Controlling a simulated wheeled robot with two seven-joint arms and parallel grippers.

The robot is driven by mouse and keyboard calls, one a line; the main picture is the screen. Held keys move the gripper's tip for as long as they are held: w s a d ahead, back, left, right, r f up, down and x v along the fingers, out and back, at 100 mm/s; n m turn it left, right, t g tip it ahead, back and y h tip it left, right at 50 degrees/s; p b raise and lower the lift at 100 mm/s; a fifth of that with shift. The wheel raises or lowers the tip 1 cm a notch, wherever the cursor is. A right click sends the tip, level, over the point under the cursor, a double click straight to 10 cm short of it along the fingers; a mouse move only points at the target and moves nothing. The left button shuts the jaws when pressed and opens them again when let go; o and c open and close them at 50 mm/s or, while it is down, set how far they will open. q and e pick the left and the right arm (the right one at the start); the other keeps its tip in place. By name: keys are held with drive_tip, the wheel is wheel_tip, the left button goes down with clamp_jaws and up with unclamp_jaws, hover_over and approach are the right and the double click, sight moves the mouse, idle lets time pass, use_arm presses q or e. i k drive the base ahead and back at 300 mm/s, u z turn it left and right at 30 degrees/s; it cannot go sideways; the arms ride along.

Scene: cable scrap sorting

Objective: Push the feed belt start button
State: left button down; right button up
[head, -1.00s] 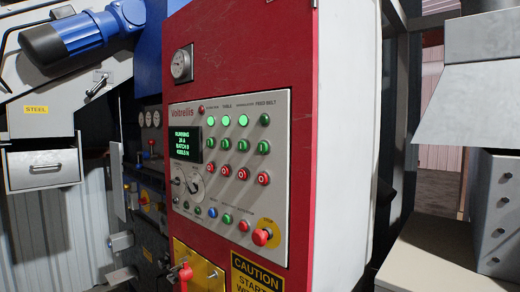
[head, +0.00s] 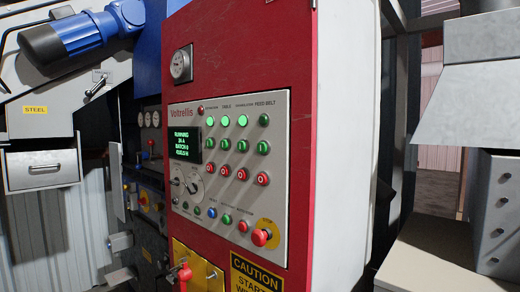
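The control panel (head: 230,205) is a grey plate marked Voltrellis on a red cabinet, in the middle of the head view. The feed belt label is at the top right of the panel. Under it are a small green lamp (head: 264,119), darker than the three bright green lamps to its left, then the green start button (head: 264,147) and a red button (head: 263,179). The display (head: 187,145) reads RUNNING in green. Neither of my grippers is in view, and nothing covers the buttons.
A red emergency stop (head: 262,237) on a yellow base sticks out at the panel's lower right. A red handle (head: 184,274) on a yellow plate (head: 198,265) is below. A grey metal hopper (head: 475,95) stands at the right.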

sight(262, 147)
drive_tip(key=z, duration=1.7)
drive_tip(key=k, duration=0.5)
drive_tip(key=u, duration=0.6)
